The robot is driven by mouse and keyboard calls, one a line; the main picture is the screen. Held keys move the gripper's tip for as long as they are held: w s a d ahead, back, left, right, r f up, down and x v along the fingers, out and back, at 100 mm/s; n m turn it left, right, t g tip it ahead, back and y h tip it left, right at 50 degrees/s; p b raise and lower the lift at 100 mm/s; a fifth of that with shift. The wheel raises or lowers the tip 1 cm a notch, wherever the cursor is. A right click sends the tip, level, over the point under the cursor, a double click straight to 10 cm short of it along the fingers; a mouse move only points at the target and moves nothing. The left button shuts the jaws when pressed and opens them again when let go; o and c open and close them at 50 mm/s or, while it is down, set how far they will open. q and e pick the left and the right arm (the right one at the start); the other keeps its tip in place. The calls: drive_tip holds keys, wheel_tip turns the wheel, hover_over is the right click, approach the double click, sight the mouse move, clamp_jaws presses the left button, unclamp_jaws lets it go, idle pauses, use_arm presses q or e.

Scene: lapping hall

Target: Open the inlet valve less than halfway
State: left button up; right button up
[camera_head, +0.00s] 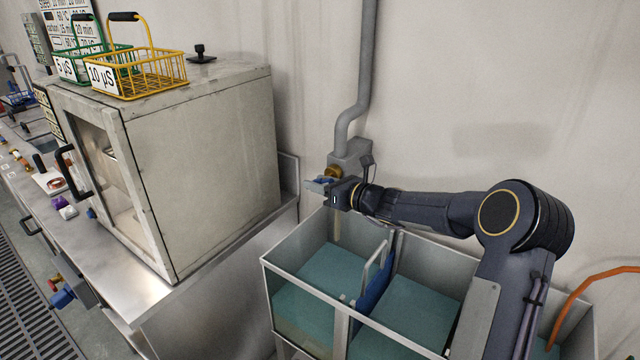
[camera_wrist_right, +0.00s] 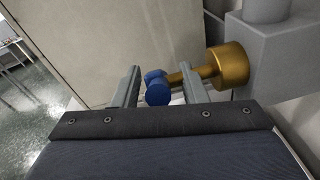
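The inlet valve has a brass body (camera_wrist_right: 228,66) fixed to a grey block under the wall pipe. In the head view its brass part (camera_head: 333,171) shows just above my right gripper (camera_head: 320,185). The valve's blue handle (camera_wrist_right: 157,90) lies between the two fingers of my right gripper (camera_wrist_right: 159,88) in the right wrist view. The fingers stand apart, with a gap visible beside the handle, so the gripper looks open around it. The brass stem passes close to the right finger; whether they touch I cannot tell. My left gripper is not in view.
Below the valve stands a divided tank (camera_head: 345,312) with teal liquid. A grey pipe (camera_head: 366,70) runs down the wall. At left, a metal cabinet (camera_head: 205,160) carries a yellow basket (camera_head: 150,78) and a green basket (camera_head: 65,68). An orange hose (camera_head: 590,282) is at right.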

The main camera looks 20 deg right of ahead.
drive_tip(key=b+v, duration=0.1)
drive_tip(key=v, duration=0.6)
drive_tip(key=shift+s+d, duration=0.15)
drive_tip(key=shift+s, duration=0.2)
